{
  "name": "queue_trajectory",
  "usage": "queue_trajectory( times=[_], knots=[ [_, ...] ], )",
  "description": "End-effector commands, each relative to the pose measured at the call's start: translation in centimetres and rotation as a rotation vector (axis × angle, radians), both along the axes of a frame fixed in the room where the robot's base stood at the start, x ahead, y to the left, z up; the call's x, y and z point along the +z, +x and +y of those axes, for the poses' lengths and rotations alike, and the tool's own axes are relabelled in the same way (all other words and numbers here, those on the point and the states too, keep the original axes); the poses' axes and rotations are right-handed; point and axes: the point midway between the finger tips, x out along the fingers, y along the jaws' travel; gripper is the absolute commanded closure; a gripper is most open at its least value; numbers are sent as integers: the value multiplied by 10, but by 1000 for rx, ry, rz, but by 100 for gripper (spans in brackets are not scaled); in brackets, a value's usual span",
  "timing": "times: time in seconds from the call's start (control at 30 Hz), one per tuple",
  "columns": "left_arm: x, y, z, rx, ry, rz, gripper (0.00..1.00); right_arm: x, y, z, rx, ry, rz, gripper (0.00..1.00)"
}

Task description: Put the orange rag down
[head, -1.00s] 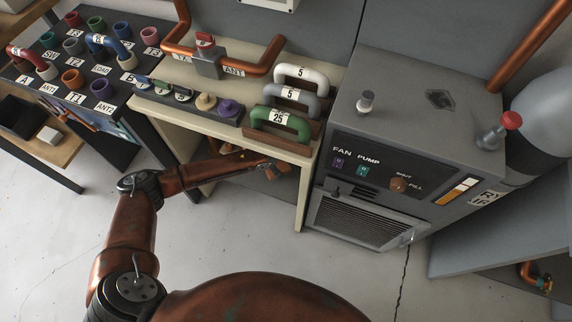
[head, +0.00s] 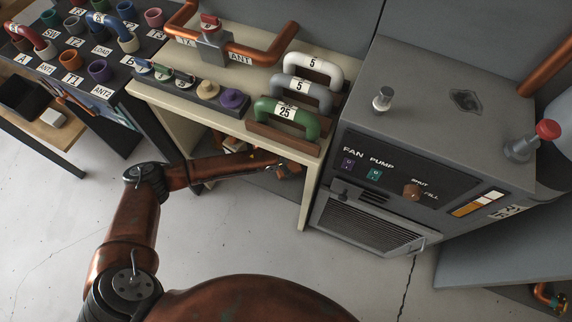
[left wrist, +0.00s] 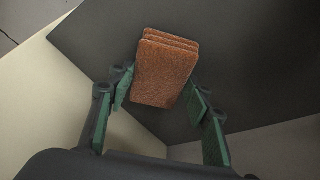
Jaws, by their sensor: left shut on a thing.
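The orange rag (left wrist: 166,70) is a folded, layered, rust-orange block in the left wrist view. It sits between the green-padded fingers of my left gripper (left wrist: 163,95), which is shut on it. A dark flat surface (left wrist: 235,60) lies behind the rag; I cannot tell whether the rag touches it. In the head view my left arm reaches under the cream bench (head: 312,185), with the left gripper (head: 286,170) low beneath the bench's front edge. The rag cannot be made out clearly there. My right gripper is out of view.
The bench top carries a green handle (head: 285,116), a grey handle (head: 302,92), a white handle (head: 315,66) and a copper pipe (head: 262,52). A grey cabinet (head: 440,95) stands close on the right. A rack of coloured sockets (head: 95,72) stands left. The floor in front is clear.

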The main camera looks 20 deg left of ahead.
Motion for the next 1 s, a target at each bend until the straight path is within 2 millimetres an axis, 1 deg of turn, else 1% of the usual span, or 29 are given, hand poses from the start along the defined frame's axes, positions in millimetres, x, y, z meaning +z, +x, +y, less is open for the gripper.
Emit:
queue_trajectory(
  times=[0.17,0.3,0.33,0.57,0.8,0.93,0.97,1.0],
  knots=[
    [1,0,1,1,0,-1,74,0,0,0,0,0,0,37],
    [-2,0,1,1,-1,0,74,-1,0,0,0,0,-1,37],
    [-2,0,1,1,0,-1,52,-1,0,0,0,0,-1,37],
    [-2,0,1,1,0,-1,37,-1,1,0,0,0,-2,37],
    [-2,0,1,1,0,-1,37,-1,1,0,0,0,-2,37],
    [3,0,2,3,1,-1,37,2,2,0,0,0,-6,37],
    [5,-1,2,2,0,-2,37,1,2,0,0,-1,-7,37],
    [8,-1,3,2,1,-3,37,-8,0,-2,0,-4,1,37]
  ],
)
